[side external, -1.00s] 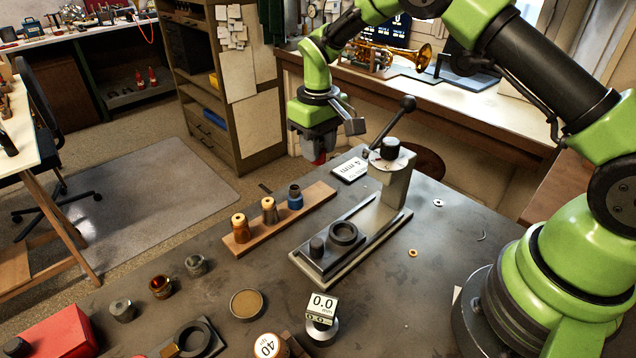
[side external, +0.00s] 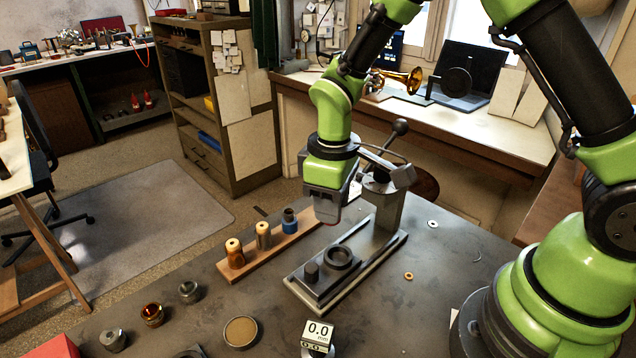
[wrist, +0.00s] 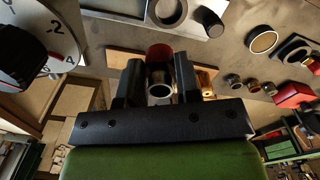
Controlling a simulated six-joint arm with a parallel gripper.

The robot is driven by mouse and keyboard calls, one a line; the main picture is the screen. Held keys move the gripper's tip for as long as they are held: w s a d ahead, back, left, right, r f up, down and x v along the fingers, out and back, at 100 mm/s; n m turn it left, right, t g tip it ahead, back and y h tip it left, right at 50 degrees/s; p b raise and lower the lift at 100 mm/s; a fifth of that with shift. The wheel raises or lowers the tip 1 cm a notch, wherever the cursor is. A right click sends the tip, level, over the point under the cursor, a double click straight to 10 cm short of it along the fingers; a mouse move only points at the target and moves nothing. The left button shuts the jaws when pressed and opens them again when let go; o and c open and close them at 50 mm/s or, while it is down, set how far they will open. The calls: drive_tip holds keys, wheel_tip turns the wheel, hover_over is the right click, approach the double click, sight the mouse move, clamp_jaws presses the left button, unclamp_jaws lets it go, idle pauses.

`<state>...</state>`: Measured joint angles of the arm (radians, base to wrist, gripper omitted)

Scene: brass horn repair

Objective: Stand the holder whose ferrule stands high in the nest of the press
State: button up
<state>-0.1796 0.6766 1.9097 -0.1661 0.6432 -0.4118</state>
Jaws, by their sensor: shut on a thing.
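My gripper (side external: 328,212) is shut on a red holder (wrist: 158,52) with a pale metal ring at its near end, seen between the fingers in the wrist view. The nest also shows in the wrist view (wrist: 182,14) and looks empty. The wooden rack (side external: 275,252) carries an orange holder (side external: 235,255), a tan holder (side external: 263,237) and a blue holder (side external: 290,222).
A dark knob (side external: 311,271) stands beside the nest. The press lever (side external: 400,128) rises behind my gripper. A 0.0 mm gauge (side external: 318,333), a round tan-topped disc (side external: 240,331) and several small metal cups (side external: 152,314) stand at the front.

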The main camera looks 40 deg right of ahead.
drive_tip(key=shift+s+a+r+n, duration=0.15)
drive_tip(key=shift+s+n, duration=0.1)
drive_tip(key=shift+s, duration=0.35)
drive_tip(key=shift+s+a+f+n, duration=0.1)
drive_tip(key=shift+s+n, duration=0.15)
drive_tip(key=shift+s, duration=0.3)
hover_over(338, 259)
drive_tip(key=shift+f, duration=2.35)
drive_tip(key=shift+f, duration=1.1)
drive_tip(key=o, duration=1.3)
drive_tip(key=shift+o, duration=0.2)
wheel_tip(338, 259, up, 7)
